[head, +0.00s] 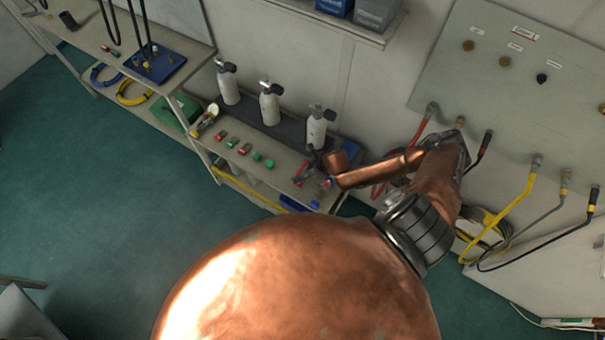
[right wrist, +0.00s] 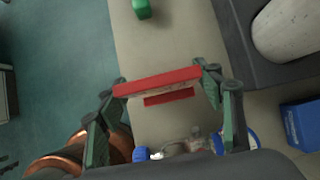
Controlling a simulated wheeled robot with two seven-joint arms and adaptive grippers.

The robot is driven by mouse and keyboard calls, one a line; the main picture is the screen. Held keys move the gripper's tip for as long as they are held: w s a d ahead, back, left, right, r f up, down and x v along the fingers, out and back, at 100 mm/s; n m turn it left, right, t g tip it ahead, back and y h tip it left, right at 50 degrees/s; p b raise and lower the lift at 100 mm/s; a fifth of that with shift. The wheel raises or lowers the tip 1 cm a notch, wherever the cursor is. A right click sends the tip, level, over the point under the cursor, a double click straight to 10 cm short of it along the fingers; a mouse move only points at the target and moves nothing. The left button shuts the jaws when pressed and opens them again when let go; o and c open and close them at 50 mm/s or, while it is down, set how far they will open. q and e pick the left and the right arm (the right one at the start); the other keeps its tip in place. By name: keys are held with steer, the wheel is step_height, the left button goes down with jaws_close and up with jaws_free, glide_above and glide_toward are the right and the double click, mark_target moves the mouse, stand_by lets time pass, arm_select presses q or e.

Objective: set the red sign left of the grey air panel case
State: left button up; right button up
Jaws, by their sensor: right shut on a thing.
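The red sign (right wrist: 158,83) is a flat red bar with a smaller red part below it. It lies across the gap between the two fingers of my right gripper (right wrist: 160,85) in the right wrist view, and the gripper is shut on it. In the head view my right gripper (head: 311,177) is over the right end of the low bench, beside a white cylinder, and the sign is too small to make out surely. A grey panel (head: 520,85) with fittings and hoses is on the wall at right; I cannot tell whether it is the air panel case. My left gripper is out of view.
White cylinders (head: 270,103) stand along the back of the low bench (head: 232,165). Several red and green small parts (head: 245,148) lie in front of them. A blue-knobbed valve (right wrist: 180,148) and blue box (right wrist: 302,122) are near the gripper. Hoses (head: 515,205) hang at right.

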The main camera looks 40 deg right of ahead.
mark_target(302, 174)
steer(key=shift+s+f, duration=0.15)
steer(key=shift+f, duration=1.25)
steer(key=shift+f, duration=0.15)
steer(key=o, duration=1.2)
steer(key=shift+c, duration=0.2)
